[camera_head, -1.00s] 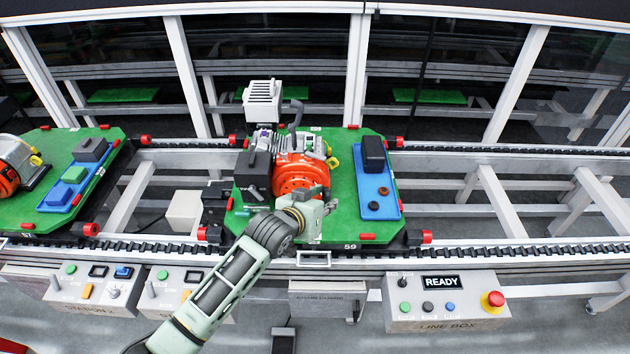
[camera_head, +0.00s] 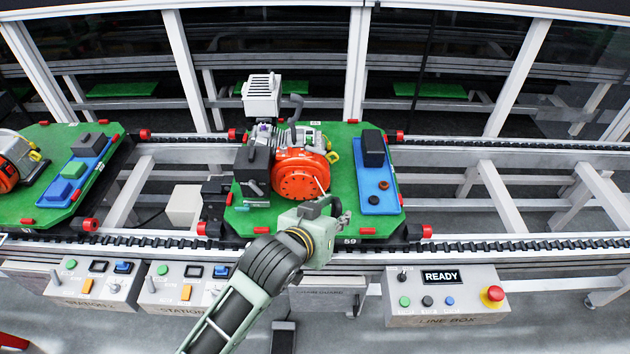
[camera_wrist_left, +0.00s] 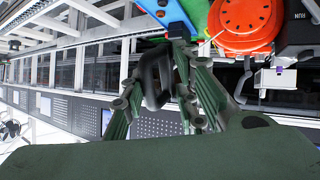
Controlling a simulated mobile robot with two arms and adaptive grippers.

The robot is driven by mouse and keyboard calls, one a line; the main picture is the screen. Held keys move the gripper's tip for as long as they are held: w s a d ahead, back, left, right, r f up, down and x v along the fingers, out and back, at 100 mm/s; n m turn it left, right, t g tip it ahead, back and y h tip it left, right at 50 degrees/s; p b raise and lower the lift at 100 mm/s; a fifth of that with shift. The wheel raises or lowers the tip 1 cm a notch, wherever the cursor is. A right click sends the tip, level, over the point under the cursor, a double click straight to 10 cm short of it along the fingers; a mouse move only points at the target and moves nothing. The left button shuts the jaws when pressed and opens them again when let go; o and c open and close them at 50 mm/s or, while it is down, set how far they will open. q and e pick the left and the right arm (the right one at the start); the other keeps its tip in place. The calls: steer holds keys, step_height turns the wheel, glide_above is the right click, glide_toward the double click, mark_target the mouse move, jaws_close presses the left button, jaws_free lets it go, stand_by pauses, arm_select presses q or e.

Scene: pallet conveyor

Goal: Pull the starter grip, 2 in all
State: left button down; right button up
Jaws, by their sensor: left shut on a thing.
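The engine with its round orange starter housing (camera_head: 298,184) sits on a green pallet (camera_head: 345,222) marked 59. My left gripper (camera_head: 336,208) is in front and to the right of the housing, over the pallet's near edge. In the left wrist view a black starter grip (camera_wrist_left: 155,80) is between the fingers of my left gripper (camera_wrist_left: 158,98), which is shut on it. A thin pale cord (camera_head: 319,186) runs from the housing towards the gripper. The housing also shows in the left wrist view (camera_wrist_left: 243,22). My right gripper is not in view.
A blue tray (camera_head: 382,203) with black parts lies on the pallet's right side. A line box (camera_head: 441,299) reading READY stands at the front right. Another loaded pallet (camera_head: 30,210) is at the left. The conveyor to the right is empty.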

arm_select(q)
steer(key=w+a+f+b, duration=0.1)
steer(key=w+f+b, duration=0.5)
steer(key=w, duration=0.4)
steer(key=w+a+f+b, duration=0.1)
steer(key=w+f+b, duration=0.5)
steer(key=w, duration=0.5)
steer(key=shift+a+f+b, duration=0.35)
steer(key=shift+a+b, duration=0.05)
steer(key=shift+b, duration=0.8)
steer(key=c, duration=1.7)
jaws_free()
steer(key=shift+c, duration=0.2)
steer(key=o, duration=0.7)
steer(key=shift+d, duration=0.25)
steer(key=shift+o, duration=1.4)
steer(key=shift+a, duration=0.25)
steer(key=shift+w+a+r, duration=0.1)
